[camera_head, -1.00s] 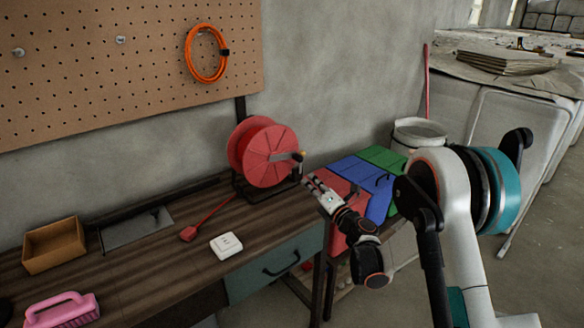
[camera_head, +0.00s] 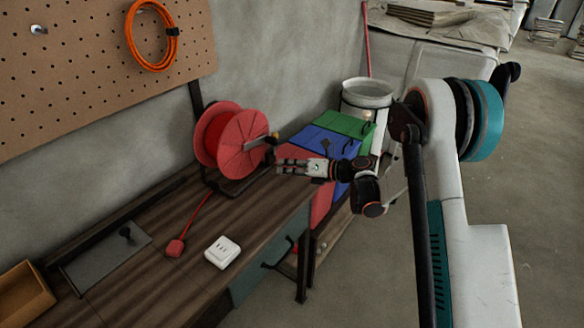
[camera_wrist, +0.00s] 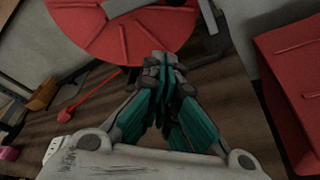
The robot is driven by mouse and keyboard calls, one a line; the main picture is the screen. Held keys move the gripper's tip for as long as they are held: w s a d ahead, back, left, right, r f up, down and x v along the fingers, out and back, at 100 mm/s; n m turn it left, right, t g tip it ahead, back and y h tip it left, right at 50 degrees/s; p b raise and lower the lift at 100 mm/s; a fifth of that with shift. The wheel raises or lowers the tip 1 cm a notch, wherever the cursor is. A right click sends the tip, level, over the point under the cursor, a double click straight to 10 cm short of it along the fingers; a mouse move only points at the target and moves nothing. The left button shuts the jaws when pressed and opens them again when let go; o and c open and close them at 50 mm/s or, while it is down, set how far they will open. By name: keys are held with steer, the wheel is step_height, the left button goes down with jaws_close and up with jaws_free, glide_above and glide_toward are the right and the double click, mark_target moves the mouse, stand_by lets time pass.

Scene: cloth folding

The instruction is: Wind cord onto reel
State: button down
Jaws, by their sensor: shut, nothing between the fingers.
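The red reel (camera_head: 236,142) stands upright in a dark stand at the back right of the workbench; it also fills the top of the wrist view (camera_wrist: 120,32). Its crank handle (camera_head: 271,139) sticks out at the hub, towards my gripper. The red cord (camera_head: 197,210) runs from the reel down to a red plug (camera_head: 175,248) lying on the bench. My gripper (camera_head: 279,166) is shut and empty, just right of the reel and below the crank. In the wrist view its closed fingertips (camera_wrist: 158,60) are at the reel's lower edge; whether they touch it I cannot tell.
A white socket box (camera_head: 222,252) lies on the bench (camera_head: 150,285) near the plug. A cardboard tray (camera_head: 24,296) is at the left. Red, blue and green bins (camera_head: 338,124) stand right of the bench, with a white bucket (camera_head: 367,93) behind.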

steer(key=b+x, duration=0.1)
steer(key=x, duration=0.4)
steer(key=shift+a+f, duration=0.15)
steer(key=r, duration=0.1)
steer(key=w+d+r+b, duration=0.1)
steer(key=w+d+r, duration=0.1)
steer(key=shift+r, duration=0.15)
steer(key=shift+w+d+r+n, duration=0.1)
steer(key=shift+w+r+n, duration=0.1)
steer(key=shift+r+n, duration=0.25)
